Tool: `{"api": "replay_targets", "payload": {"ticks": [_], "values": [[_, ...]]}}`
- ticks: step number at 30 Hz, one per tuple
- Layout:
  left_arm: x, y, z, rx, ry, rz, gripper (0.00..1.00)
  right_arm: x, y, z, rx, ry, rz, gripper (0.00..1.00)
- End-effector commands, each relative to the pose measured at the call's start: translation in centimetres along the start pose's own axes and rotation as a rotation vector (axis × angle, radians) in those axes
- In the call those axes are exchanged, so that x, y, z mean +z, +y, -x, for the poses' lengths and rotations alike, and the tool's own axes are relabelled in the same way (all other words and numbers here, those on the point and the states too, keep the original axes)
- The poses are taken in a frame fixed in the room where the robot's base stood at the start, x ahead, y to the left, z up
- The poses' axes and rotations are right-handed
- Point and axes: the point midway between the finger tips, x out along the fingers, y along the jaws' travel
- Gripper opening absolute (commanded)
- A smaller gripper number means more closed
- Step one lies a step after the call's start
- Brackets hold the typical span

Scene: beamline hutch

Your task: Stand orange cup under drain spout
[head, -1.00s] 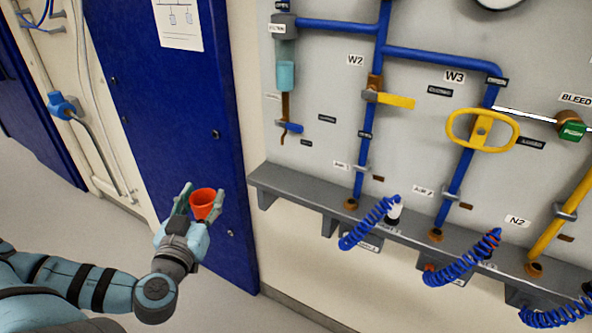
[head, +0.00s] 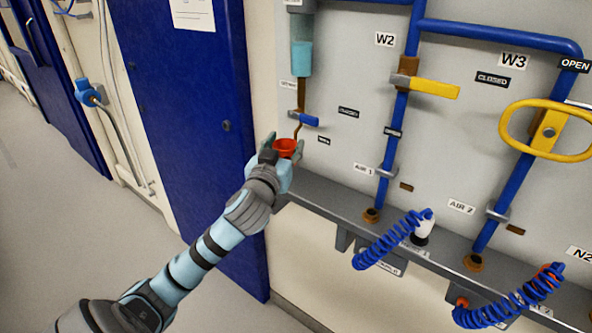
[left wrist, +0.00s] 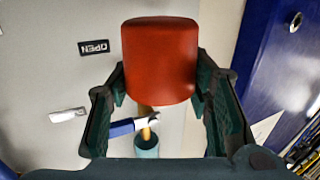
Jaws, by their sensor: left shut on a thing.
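The orange cup (head: 286,149) is held with its mouth up, just above the left end of the grey ledge. My left gripper (head: 284,143) is shut on it, a finger on each side; the left wrist view shows the cup (left wrist: 160,62) between both fingers. The drain spout (head: 297,131) is a thin brown bent tube under the small blue-handled valve (head: 308,120). Its lower end appears right at the cup's mouth in the head view; I cannot tell the exact gap or depth. My right gripper is not in view.
The grey ledge (head: 335,204) runs along the panel's foot, its left end below the cup. A clear blue filter bowl (head: 302,58) hangs above the valve. Blue coiled hoses (head: 390,240) hang further right. A dark blue door (head: 190,130) stands left of the panel.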

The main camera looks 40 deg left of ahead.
Motion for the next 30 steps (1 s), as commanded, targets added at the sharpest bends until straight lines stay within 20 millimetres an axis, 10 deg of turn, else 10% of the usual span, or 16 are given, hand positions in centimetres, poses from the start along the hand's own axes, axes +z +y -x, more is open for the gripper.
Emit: {"api": "replay_targets", "payload": {"ticks": [6,19,25,26,30], "values": [[-0.1,1.7,-4.0,-0.002,-0.001,0.001,0.2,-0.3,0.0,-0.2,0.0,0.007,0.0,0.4],[7.0,1.4,-3.9,-0.004,-0.003,-0.005,0.2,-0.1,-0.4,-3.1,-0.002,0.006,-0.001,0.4],[7.0,1.5,-4.1,-0.003,-0.002,-0.006,0.2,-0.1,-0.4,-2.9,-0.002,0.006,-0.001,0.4],[7.0,1.5,-4.1,-0.003,-0.002,-0.006,0.49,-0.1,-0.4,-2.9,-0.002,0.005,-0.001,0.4],[7.0,1.5,-4.1,-0.003,-0.002,-0.006,0.67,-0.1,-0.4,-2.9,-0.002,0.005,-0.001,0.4]]}}
